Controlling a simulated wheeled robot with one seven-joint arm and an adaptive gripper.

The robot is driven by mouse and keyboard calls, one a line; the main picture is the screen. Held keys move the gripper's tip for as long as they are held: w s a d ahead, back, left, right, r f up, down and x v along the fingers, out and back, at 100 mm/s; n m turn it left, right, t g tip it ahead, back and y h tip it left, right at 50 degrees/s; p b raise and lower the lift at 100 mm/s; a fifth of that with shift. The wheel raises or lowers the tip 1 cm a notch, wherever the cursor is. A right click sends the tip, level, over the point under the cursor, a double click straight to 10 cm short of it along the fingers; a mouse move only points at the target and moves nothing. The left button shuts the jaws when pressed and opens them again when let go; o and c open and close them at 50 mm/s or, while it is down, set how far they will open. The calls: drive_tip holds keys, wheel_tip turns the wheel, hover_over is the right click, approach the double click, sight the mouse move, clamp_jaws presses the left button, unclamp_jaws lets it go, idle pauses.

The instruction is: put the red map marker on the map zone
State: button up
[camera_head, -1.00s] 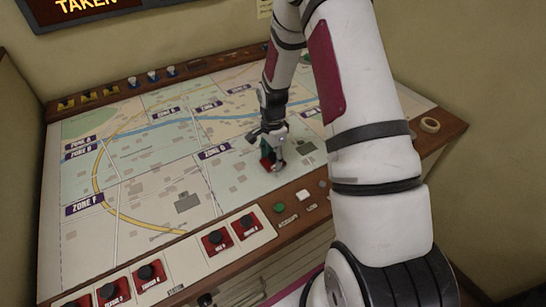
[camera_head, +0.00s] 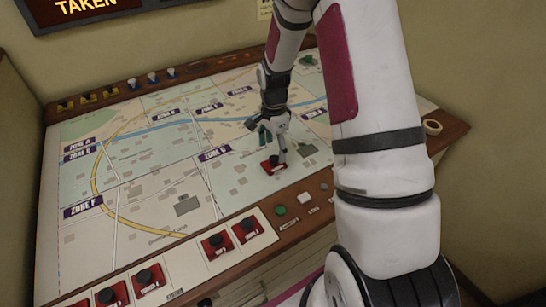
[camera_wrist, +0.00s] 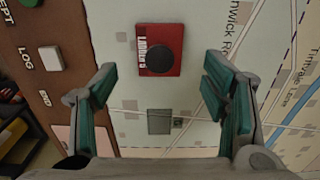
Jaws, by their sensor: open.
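The red map marker (camera_head: 273,167) is a flat red block with a round black knob and a white-lettered label. It lies on the map (camera_head: 150,200), in the pale area right of the Zone G label (camera_head: 214,153), near the map's lower edge. In the wrist view the marker (camera_wrist: 146,68) lies flat at the top middle, its whole top face showing. My gripper (camera_head: 273,150) is open and empty just above the marker. In the wrist view its green-padded fingers (camera_wrist: 160,85) are spread wide on either side, with nothing between them and apart from the marker.
Several other red markers (camera_head: 215,243) with black knobs stand in a strip along the console's front. Green (camera_head: 280,210) and white (camera_head: 305,197) buttons sit on the wooden front rail. Map around the marker is clear.

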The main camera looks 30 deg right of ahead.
wheel_tip(320, 180, up, 6)
wheel_tip(320, 180, up, 8)
drive_tip(key=n+t, duration=0.1)
drive_tip(key=n, duration=0.2)
hover_over(273, 158)
drive_tip(key=s+a, duration=0.2)
drive_tip(key=a, duration=0.1)
drive_tip(key=s+a+r+n+t, duration=0.1)
drive_tip(key=s+a+r+n, duration=0.4)
drive_tip(key=r, duration=0.3)
drive_tip(key=s+a+r+n+t, duration=0.1)
drive_tip(key=s+a+r+n, duration=0.1)
drive_tip(key=s, duration=0.3)
drive_tip(key=s+a+r+n+t, duration=0.1)
drive_tip(key=s+a+r+n, duration=0.1)
drive_tip(key=s+n, duration=0.2)
drive_tip(key=s+a+r+n+t, duration=0.1)
drive_tip(key=s+r+n, duration=0.2)
drive_tip(key=s, duration=0.4)
drive_tip(key=shift+s+a+n+b, duration=0.4)
drive_tip(key=shift+n, duration=0.1)
drive_tip(key=shift+r, duration=0.1)
